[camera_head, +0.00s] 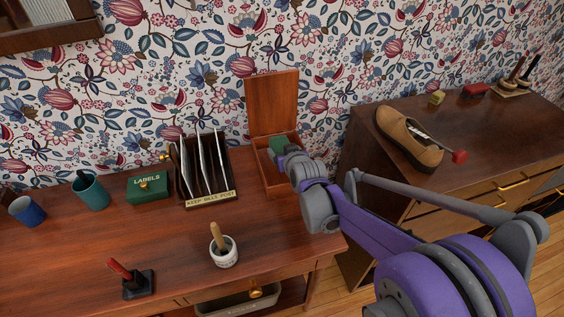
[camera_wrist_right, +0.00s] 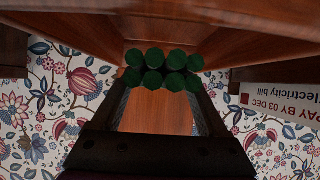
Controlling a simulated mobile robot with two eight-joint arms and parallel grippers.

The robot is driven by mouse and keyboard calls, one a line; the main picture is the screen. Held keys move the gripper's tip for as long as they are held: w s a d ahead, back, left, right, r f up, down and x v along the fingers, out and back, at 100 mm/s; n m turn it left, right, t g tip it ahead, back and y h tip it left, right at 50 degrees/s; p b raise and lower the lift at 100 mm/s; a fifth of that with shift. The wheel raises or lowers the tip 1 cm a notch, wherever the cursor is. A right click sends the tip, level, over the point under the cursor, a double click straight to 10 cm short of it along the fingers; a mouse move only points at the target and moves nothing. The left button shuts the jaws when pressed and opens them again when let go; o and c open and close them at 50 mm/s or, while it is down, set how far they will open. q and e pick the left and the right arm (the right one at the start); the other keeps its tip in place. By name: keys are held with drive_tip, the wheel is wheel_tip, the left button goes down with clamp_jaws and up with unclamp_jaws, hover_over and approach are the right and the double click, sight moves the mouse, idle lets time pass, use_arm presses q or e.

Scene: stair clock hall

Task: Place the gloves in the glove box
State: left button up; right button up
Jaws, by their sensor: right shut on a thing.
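The glove box is a reddish-brown wooden box (camera_head: 268,180) with its lid (camera_head: 271,104) raised against the wall, at the back right of the desk. My right gripper (camera_head: 288,150) is at the box opening, shut on the green gloves (camera_head: 277,142). In the right wrist view the gloves (camera_wrist_right: 160,68) show as a bundle of rounded dark green ends between the fingers, with wooden walls around and beyond them. My arm partly hides the right side of the box. I cannot tell whether the gloves touch the box floor. My left gripper is not in view.
A letter rack (camera_head: 207,170) stands just left of the box. A green labels box (camera_head: 148,187), teal cup (camera_head: 91,192), blue cup (camera_head: 27,210), white pot (camera_head: 223,252) and red-handled stamp (camera_head: 134,280) share the desk. A brown shoe (camera_head: 408,140) sits on the right cabinet.

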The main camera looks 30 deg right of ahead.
drive_tip(key=shift+w+f+b, duration=0.1)
drive_tip(key=shift+f+b, duration=0.4)
drive_tip(key=shift+f, duration=1.95)
drive_tip(key=shift+f, duration=0.15)
drive_tip(key=o, duration=1.3)
drive_tip(key=shift+c, duration=0.2)
drive_tip(key=shift+r, duration=0.2)
drive_tip(key=p+v, duration=0.2)
drive_tip(key=v, duration=1)
drive_tip(key=shift+d, duration=0.1)
